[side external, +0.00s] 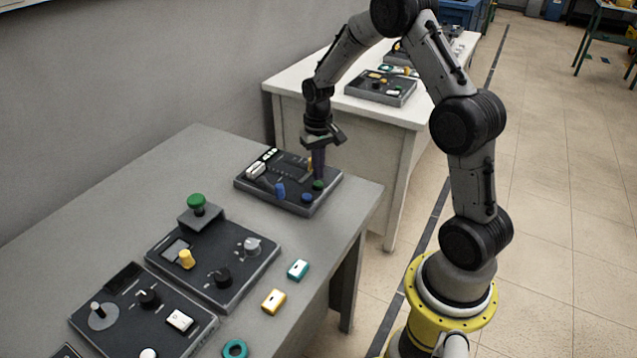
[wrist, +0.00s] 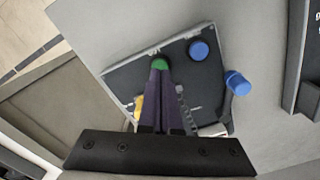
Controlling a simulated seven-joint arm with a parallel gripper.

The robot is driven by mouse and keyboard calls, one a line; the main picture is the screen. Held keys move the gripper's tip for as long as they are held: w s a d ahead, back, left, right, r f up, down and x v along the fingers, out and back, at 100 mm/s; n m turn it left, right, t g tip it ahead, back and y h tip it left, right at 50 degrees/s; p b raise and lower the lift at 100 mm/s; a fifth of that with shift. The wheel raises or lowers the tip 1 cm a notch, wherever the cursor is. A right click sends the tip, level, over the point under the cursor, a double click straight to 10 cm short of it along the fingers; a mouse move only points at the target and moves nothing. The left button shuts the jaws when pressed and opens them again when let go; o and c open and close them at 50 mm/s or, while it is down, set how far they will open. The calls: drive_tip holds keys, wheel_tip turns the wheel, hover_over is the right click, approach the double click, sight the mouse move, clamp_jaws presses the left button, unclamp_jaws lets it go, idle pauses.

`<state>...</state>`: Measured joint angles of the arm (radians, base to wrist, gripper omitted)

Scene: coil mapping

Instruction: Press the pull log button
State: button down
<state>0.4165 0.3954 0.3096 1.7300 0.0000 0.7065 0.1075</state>
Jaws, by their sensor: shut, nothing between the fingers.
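A dark control panel (side external: 262,186) lies at the far end of the grey table; it also shows in the wrist view (wrist: 122,82). On it are a green button (side external: 318,186), a blue button (side external: 307,198) and a blue lever or knob (side external: 280,190). The wrist view shows the green button (wrist: 160,62), blue button (wrist: 198,50) and blue lever (wrist: 237,83). My gripper (side external: 318,177) is shut and empty, pointing down. Its fingertips (wrist: 160,72) are right at the green button, partly covering it. I cannot tell whether they touch. The panel's labels are unreadable, so no button is identifiable as pull log.
A yellow part (wrist: 138,107) sits beside my fingers, and white switches (side external: 257,170) are at the panel's left. Nearer panels hold a raised green button (side external: 197,202) and a yellow knob (side external: 186,259). Loose teal (side external: 298,270) and yellow (side external: 274,301) blocks lie on the table (side external: 130,195).

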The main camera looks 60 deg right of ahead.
sight(318, 183)
drive_tip(key=shift+f, duration=0.95)
idle(0.6)
drive_tip(key=shift+r, duration=3.25)
